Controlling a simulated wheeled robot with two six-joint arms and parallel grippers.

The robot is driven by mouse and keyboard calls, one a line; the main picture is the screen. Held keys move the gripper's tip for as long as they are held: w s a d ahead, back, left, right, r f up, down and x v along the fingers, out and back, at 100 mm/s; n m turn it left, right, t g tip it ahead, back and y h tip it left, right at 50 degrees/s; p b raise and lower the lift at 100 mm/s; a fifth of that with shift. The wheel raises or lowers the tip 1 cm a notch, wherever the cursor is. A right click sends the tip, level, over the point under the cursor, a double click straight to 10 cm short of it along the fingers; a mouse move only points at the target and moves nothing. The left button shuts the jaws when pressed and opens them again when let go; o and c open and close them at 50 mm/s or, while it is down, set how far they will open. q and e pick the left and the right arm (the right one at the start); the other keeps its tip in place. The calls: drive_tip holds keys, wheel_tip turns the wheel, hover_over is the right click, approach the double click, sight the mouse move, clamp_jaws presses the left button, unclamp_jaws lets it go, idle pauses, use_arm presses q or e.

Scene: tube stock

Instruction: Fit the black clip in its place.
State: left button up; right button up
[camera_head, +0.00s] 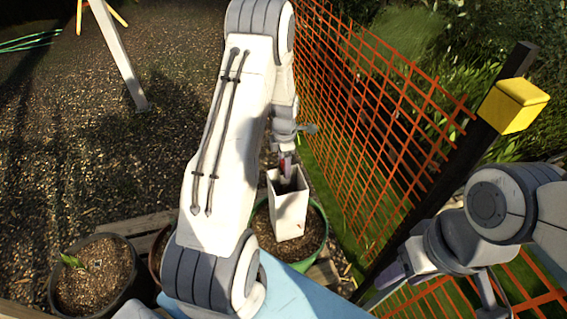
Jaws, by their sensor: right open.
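I cannot make out the black clip in the head view; it may be hidden or too small. My left arm reaches across the middle, and its gripper (287,172) points down at the open top of a white square tube (289,215). A small reddish part shows at its fingers, but I cannot tell whether it is held or whether the jaws are open. The tube stands upright in a green pot of soil (318,245). My right gripper (388,283) is at the lower right, pointing left in front of the fence, open; nothing is visible in it.
An orange mesh fence (375,110) runs along the right, with a dark slanted post (455,175) and a yellow block (514,105) at its top. Gravel at upper left is mostly clear.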

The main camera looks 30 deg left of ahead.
use_arm(q)
drive_tip(key=shift+r, duration=0.1)
wheel_tip(320, 180, up, 10)
drive_tip(key=shift+r, duration=0.15)
idle(0.5)
idle(0.4)
